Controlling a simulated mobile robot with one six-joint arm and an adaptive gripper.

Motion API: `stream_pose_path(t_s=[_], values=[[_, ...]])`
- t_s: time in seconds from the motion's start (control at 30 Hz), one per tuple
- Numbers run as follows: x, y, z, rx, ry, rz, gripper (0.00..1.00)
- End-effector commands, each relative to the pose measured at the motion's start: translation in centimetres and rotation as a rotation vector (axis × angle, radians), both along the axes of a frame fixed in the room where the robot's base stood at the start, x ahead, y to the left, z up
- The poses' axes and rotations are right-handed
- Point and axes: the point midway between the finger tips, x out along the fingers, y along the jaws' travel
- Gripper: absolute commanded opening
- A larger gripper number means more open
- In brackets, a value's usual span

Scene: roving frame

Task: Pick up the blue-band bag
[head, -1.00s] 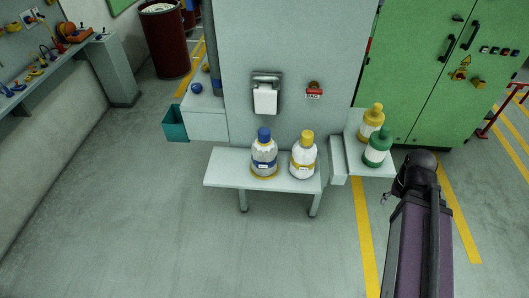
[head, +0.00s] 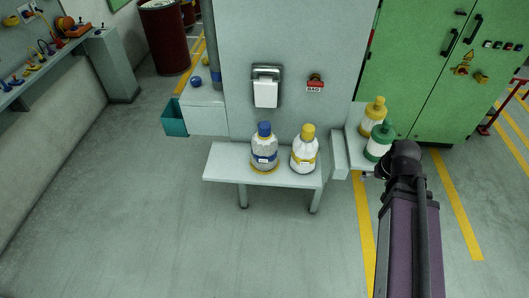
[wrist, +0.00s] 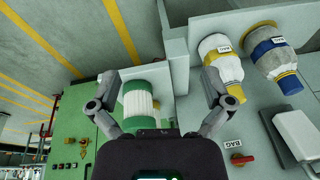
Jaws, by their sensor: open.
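The blue-band bag (head: 264,150) stands upright on the small bench, left of a yellow-band bag (head: 304,155). It is pale with a blue top and a blue band. In the wrist view the blue-band bag (wrist: 272,55) is at the upper right, beyond the yellow-band bag (wrist: 217,58). My gripper (wrist: 160,76) is open and empty, with its fingers spread wide. A green-and-white container (wrist: 138,104) shows between the fingers. In the head view my gripper (head: 368,176) is small and partly hidden by my wrist, right of the bench and apart from the blue-band bag.
The bench (head: 225,168) has bare room at its left end. A side shelf (head: 355,165) at the right holds a yellow-topped container (head: 373,116) and the green one (head: 379,141). A grey wall panel with a dispenser (head: 265,88) rises behind the bench. The floor in front is clear.

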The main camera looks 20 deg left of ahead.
Motion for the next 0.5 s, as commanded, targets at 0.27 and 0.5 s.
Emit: stream_pose_path(t_s=[0.27, 0.5], values=[[5.9, 11.5, -1.8, 0.182, -0.348, 0.241, 1.00], [9.0, 20.8, -1.0, 0.316, -0.658, 0.359, 1.00]])
